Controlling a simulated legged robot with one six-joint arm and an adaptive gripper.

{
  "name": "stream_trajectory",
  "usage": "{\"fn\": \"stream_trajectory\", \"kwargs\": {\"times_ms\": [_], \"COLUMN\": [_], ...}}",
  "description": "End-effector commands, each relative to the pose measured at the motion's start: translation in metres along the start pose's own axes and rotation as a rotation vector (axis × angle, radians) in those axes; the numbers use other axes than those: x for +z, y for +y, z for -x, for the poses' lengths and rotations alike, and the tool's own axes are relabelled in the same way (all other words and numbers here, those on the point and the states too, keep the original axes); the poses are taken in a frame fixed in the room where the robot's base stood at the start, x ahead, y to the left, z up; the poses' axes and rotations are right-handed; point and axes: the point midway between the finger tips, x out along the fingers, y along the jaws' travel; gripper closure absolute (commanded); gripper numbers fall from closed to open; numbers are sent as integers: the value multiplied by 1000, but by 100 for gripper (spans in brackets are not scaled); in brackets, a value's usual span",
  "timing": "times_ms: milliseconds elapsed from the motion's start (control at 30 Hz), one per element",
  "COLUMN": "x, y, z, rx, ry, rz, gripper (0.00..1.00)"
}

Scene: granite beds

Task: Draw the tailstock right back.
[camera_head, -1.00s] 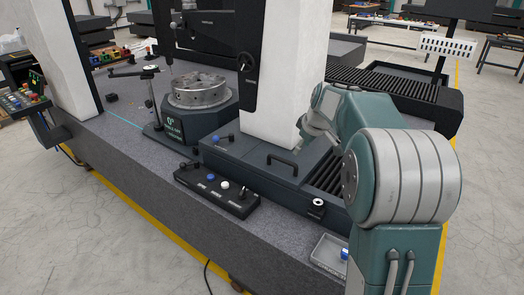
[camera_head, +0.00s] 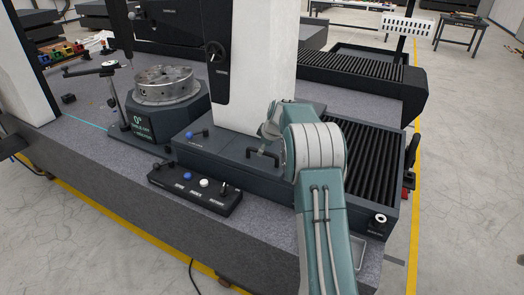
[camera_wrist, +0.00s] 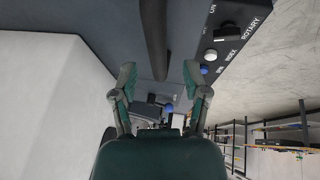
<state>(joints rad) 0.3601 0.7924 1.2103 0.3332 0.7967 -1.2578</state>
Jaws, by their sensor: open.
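The dark carriage (camera_head: 225,150) under the white column (camera_head: 258,70) looks like the tailstock, though I read no label naming it. It has a black bar handle (camera_head: 262,153) on its top. In the wrist view the bar handle (camera_wrist: 155,40) runs down from the top edge, between and beyond the fingertips. My gripper (camera_wrist: 159,82) is open and empty, with a finger to each side of the bar's line. In the head view my arm partly hides my gripper (camera_head: 270,128), which is just above the handle; I cannot tell if they touch.
A control box (camera_head: 195,188) with blue and white knobs lies in front of the carriage. A blue-knobbed lever (camera_head: 190,135) is at its left. The rotary table (camera_head: 165,85) stands left of the column. Ribbed bellows (camera_head: 370,160) lie to the right, partly behind my arm.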

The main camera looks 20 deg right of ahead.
Motion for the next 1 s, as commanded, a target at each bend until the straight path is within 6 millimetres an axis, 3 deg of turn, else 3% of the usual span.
{"fn": "stream_trajectory", "kwargs": {"times_ms": [167, 467, 567, 600, 1000], "x": [0, 0, 0, 0, 9], "y": [1, 1, 1, 1, 1], "z": [-17, -20, -20, -20, -16], "rx": [2, 2, 2, 2, 2], "ry": [1, 1, 1, 1, 0], "rz": [0, -1, -1, -1, -2], "gripper": [41, 41, 81, 98, 100]}}
